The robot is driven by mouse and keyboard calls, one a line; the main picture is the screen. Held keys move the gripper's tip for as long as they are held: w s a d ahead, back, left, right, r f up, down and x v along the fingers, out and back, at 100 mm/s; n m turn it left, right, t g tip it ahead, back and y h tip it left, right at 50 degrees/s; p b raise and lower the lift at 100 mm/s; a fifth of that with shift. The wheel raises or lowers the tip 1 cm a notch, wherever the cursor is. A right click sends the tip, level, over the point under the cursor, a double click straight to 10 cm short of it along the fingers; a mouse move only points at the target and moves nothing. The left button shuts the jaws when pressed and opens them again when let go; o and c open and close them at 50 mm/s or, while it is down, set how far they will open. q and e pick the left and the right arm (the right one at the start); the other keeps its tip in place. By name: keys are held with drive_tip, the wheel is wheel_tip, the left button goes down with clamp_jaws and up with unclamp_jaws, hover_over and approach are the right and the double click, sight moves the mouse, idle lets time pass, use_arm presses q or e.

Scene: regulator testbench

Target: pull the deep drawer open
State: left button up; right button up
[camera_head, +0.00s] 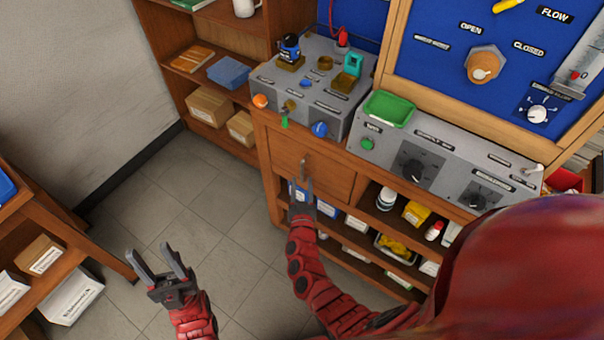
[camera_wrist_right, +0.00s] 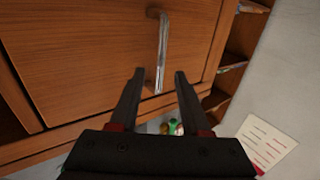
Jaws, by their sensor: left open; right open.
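The wooden drawer (camera_head: 330,178) is in the upper left of the bench cabinet, and its front looks flush and closed. Its metal bar handle (camera_head: 304,165) also shows in the right wrist view (camera_wrist_right: 162,45). My right gripper (camera_head: 301,186) is open just in front of the drawer, close to the handle. In the right wrist view its two fingertips (camera_wrist_right: 160,75) appear on either side of the handle's near end. I cannot tell whether the bar is within the jaws or if they touch it. My left gripper (camera_head: 155,258) is open and empty over the floor.
Control boxes with knobs (camera_head: 305,90) and a green tray (camera_head: 389,108) stand on the bench top. Open shelves with bottles and boxes (camera_head: 415,213) are right of the drawer. A wooden shelf unit (camera_head: 75,240) stands at left. The tiled floor (camera_head: 190,195) before the drawer is clear.

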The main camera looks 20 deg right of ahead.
sight(302, 172)
drive_tip(key=shift+x, duration=1.9)
clamp_jaws()
